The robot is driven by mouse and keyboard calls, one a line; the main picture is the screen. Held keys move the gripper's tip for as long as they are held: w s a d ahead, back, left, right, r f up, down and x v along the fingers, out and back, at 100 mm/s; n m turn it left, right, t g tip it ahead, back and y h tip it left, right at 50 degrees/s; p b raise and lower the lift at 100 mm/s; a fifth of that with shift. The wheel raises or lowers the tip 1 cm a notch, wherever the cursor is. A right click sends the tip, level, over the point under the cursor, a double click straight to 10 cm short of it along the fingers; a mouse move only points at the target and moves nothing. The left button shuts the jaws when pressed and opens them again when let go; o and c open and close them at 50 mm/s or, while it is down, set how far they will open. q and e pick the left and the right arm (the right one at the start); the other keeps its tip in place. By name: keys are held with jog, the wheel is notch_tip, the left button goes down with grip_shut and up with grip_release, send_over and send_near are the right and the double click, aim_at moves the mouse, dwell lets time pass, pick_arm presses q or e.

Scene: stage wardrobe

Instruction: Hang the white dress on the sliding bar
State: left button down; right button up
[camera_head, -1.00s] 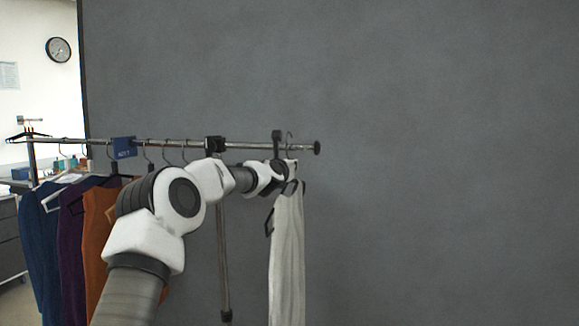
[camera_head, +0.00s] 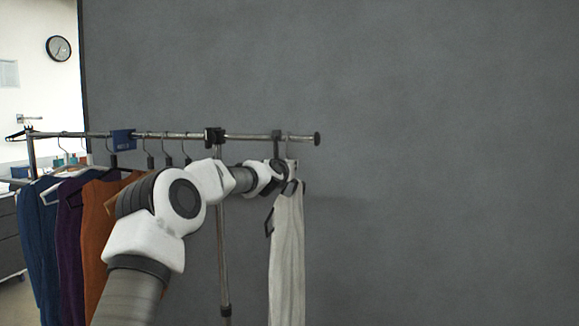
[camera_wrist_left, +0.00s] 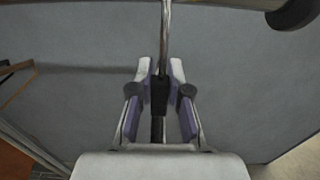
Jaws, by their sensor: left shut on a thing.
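The white dress (camera_head: 288,255) hangs from a dark hanger below the right end of the metal bar (camera_head: 245,136) in the head view. My left gripper (camera_head: 289,167) is just under the bar and shut on the hanger's neck. In the left wrist view my left gripper (camera_wrist_left: 160,78) has its fingers on either side of the hanger's dark neck (camera_wrist_left: 159,98), and the metal hook (camera_wrist_left: 166,28) runs up from it. The bar crosses the top of that view. The hook's top overlaps the bar in the head view; I cannot tell whether it rests on it. My right gripper is out of view.
Blue (camera_head: 38,250), purple (camera_head: 70,250) and orange (camera_head: 97,225) garments hang on the left part of the rack. A blue tag (camera_head: 123,140) and a black clamp (camera_head: 214,137) sit on the bar. A dark end cap (camera_head: 317,139) closes its right end. Room to the right is clear.

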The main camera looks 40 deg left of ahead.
pick_arm(q)
jog(key=c, duration=1)
grip_release()
jog(key=shift+c, duration=0.2)
jog(key=v, duration=1.2)
jog(key=shift+s+d+r, duration=0.1)
jog(key=shift+r, duration=0.05)
